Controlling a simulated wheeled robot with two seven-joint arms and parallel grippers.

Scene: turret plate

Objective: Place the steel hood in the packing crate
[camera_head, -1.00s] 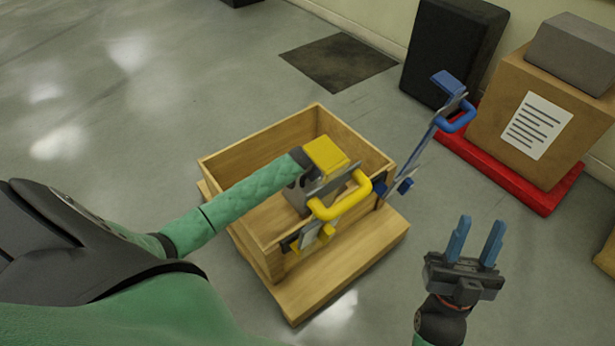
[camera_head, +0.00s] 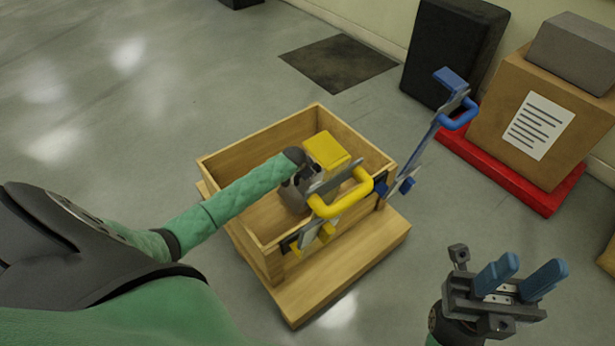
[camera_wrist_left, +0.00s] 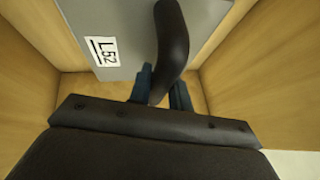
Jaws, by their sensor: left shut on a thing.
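The steel hood (camera_wrist_left: 125,25) is a grey box shape with a white L52 label and a dark curved handle (camera_wrist_left: 172,45). In the left wrist view it lies between the wooden walls of the packing crate (camera_wrist_left: 45,45). My left gripper (camera_wrist_left: 161,88) is shut on the handle. In the head view the left gripper (camera_head: 296,195) is down inside the crate (camera_head: 240,155); my arm and the yellow clamp largely hide the hood. I cannot tell whether the hood touches the crate floor. My right gripper (camera_head: 527,274) is open and empty, right of the crate.
A yellow clamp (camera_head: 345,197) and an upright blue clamp (camera_head: 460,113) are on the crate's right side. A wooden base (camera_head: 345,275) lies under the crate. Beyond stand a cardboard box (camera_head: 550,110) on a red pallet (camera_head: 510,180) and a black case (camera_head: 450,50).

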